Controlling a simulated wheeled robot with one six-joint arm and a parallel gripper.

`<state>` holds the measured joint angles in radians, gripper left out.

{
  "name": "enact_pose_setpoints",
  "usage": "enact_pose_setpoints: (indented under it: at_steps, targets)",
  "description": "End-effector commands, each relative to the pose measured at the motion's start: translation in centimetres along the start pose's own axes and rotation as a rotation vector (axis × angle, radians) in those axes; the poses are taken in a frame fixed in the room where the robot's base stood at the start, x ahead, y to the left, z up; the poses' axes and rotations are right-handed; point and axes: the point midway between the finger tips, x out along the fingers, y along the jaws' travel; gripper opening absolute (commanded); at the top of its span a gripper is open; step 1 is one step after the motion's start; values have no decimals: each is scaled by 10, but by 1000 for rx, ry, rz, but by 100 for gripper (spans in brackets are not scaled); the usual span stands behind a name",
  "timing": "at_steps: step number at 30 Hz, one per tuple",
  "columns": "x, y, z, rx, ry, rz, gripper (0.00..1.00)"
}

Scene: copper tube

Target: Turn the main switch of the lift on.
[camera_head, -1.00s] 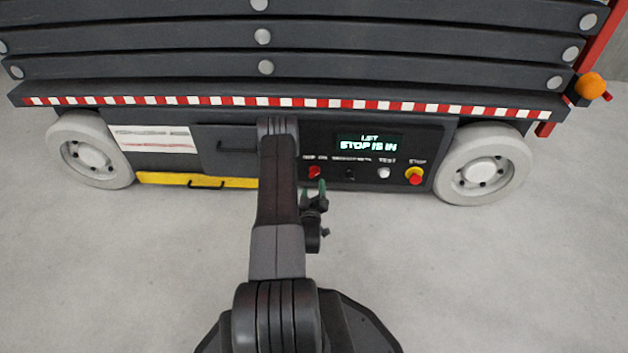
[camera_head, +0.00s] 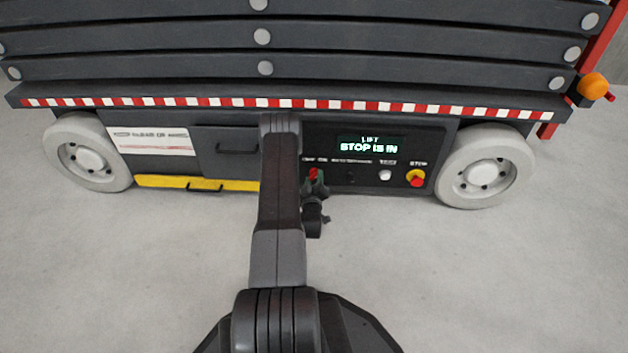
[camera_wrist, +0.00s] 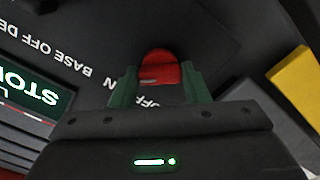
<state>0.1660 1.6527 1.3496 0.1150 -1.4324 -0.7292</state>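The main switch is a red knob (camera_head: 313,173) at the left of the lift's dark control panel (camera_head: 400,140). In the wrist view the red knob (camera_wrist: 158,68) stands between the two green fingertips. My gripper (camera_wrist: 160,88) is open, with one finger on each side of the knob; whether they touch it I cannot tell. In the head view my gripper (camera_head: 315,183) is right at the knob and partly covers it. The panel's display (camera_head: 369,145) reads "LIFT STOP IS IN".
To the right of the switch are a small black control (camera_head: 350,177), a white test button (camera_head: 385,175) and a red stop button on yellow (camera_head: 416,178). A yellow drawer-like strip (camera_head: 160,182) is low at left. White wheels (camera_head: 485,172) flank the panel. The floor in front is clear.

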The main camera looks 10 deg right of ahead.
Motion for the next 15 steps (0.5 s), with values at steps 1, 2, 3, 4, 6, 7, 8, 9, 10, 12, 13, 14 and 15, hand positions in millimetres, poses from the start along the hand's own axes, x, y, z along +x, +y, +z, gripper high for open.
enact_pose_setpoints:
  at_steps: [1, 2, 3, 4, 6, 7, 8, 9, 10, 12, 13, 14, 15]
  targets:
    - [0, 0, 0, 0, 0, 0, 19]
    - [0, 0, 0, 2, 0, 0, 19]
    - [0, 0, 0, 9, 0, 0, 19]
    - [0, 0, 0, 19, 0, 0, 19]
    - [0, 0, 0, 58, 0, 0, 19]
    - [0, 0, 0, 79, 0, 0, 19]
    - [0, 0, 0, 99, 0, 0, 19]
    - [0, 0, 0, 127, 0, 0, 19]
    - [0, 0, 0, 146, 0, 0, 19]
    - [0, 0, 0, 180, 0, 0, 19]
    - [0, 0, 0, 190, 0, 0, 19]
    - [0, 0, 0, 198, 0, 0, 19]
    - [-1, 0, 0, 205, 0, 0, 19]
